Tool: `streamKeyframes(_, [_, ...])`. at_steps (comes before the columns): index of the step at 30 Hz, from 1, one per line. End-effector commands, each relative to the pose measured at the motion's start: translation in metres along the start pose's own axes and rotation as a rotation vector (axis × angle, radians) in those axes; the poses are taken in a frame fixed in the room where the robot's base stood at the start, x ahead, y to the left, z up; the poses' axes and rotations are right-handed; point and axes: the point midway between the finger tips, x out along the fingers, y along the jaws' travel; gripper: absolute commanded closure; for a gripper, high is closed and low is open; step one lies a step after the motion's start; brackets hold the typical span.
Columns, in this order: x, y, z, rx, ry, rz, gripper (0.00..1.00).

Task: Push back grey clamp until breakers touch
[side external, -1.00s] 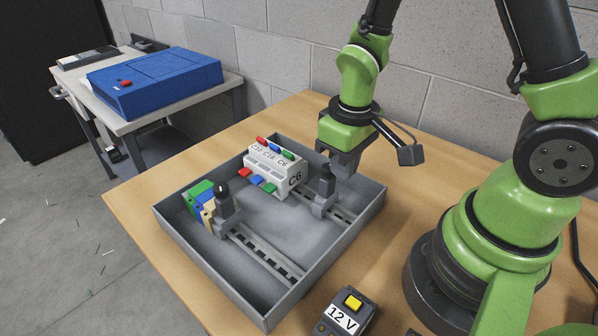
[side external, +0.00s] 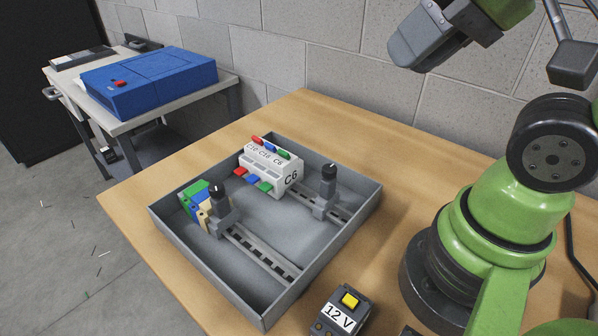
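The white breakers (side external: 270,172) stand side by side on the back rail in the grey tray, with red, blue and green levers and "C10", "C16", "C6" labels. A grey clamp with a black knob (side external: 326,192) stands upright on the same rail, right of the breakers. A gap shows between it and the C6 breaker. My gripper (side external: 405,50) is high at the top right, above and well apart from the clamp, tilted to the lower left. It holds nothing visible; its finger opening cannot be made out.
A second grey clamp (side external: 222,212) stands on the front rail (side external: 262,253) against green, blue and beige terminal blocks (side external: 196,200). Tray walls (side external: 212,275) surround both rails. A "12 V" box with a yellow button (side external: 341,312) sits in front. A blue case (side external: 150,80) lies on the side table.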

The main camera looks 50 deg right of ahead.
Motion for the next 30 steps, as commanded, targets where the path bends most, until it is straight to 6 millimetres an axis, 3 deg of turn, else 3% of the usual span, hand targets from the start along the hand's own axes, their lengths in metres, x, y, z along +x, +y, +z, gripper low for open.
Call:
streamKeyframes(1, [0.0,-0.001,-0.002,-0.003,-0.009,0.004,0.68])
streamKeyframes(4, [0.007,-0.002,-0.01,-0.02,-0.068,0.033,0.47])
streamKeyframes(11, [0.048,-0.003,-0.041,-0.103,-0.319,0.149,0.47])
streamKeyframes(17, [0.103,0.006,-0.057,-0.177,-0.556,0.238,0.47])
streamKeyframes(24, [0.173,0.028,-0.053,-0.251,-0.824,0.317,0.47])
streamKeyframes(30, [0.205,0.043,-0.042,-0.281,-0.946,0.347,0.47])
